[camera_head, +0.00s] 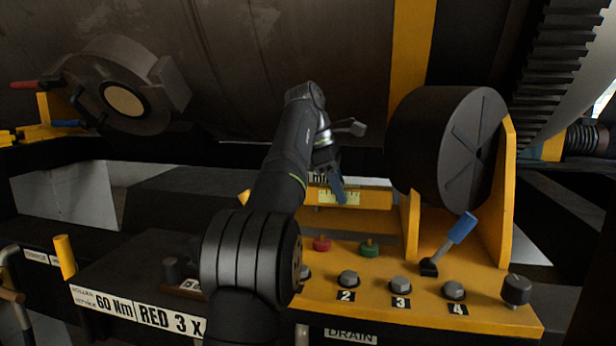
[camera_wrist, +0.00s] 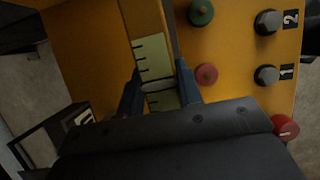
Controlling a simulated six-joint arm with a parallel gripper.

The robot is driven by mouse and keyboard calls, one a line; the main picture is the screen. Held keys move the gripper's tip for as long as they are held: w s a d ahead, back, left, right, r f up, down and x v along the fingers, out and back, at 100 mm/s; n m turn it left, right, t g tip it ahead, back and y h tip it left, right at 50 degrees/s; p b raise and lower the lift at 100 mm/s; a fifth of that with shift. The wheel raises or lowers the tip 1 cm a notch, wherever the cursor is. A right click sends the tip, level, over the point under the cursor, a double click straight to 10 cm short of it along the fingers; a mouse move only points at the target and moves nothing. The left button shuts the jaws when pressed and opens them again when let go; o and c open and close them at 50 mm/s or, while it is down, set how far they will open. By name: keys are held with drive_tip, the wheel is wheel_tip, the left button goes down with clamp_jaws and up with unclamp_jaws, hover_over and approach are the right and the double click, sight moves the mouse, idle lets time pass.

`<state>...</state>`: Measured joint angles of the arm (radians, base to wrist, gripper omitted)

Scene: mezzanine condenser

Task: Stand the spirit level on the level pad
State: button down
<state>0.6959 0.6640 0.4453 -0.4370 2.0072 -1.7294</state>
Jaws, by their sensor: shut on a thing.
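The spirit level is a yellow bar (camera_head: 373,196) with a pale, tick-marked face, lying lengthwise across the middle of the head view. In the wrist view the spirit level (camera_wrist: 146,22) runs from the top edge down between the fingers. My gripper (camera_wrist: 160,92) is shut on it, one blue finger on each side; in the head view my gripper (camera_head: 336,186) overlaps its marked face. I cannot tell whether the level touches the yellow structure behind and below it. I cannot pick out the level pad for certain.
Below is a yellow panel (camera_head: 385,317) with a red knob (camera_head: 321,244), a green knob (camera_head: 369,249), numbered bolts and a blue-handled lever (camera_head: 461,228). A large black roller (camera_head: 430,140) stands to the right. A dark bench with a label strip (camera_head: 135,310) is at left.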

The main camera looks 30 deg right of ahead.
drive_tip(key=shift+s+d+f+m, duration=0.3)
drive_tip(key=shift+s+d, duration=0.05)
drive_tip(key=shift+s, duration=0.2)
drive_tip(key=shift+f, duration=2.75)
drive_tip(key=shift+f, duration=0.55)
drive_tip(key=c, duration=0.9)
unclamp_jaws()
drive_tip(key=w+a+r, duration=0.1)
drive_tip(key=w+r, duration=0.1)
drive_tip(key=shift+a+r, duration=0.35)
drive_tip(key=shift+a, duration=0.05)
drive_tip(key=w+a, duration=0.7)
drive_tip(key=shift+w+a, duration=0.15)
drive_tip(key=shift+a, duration=0.15)
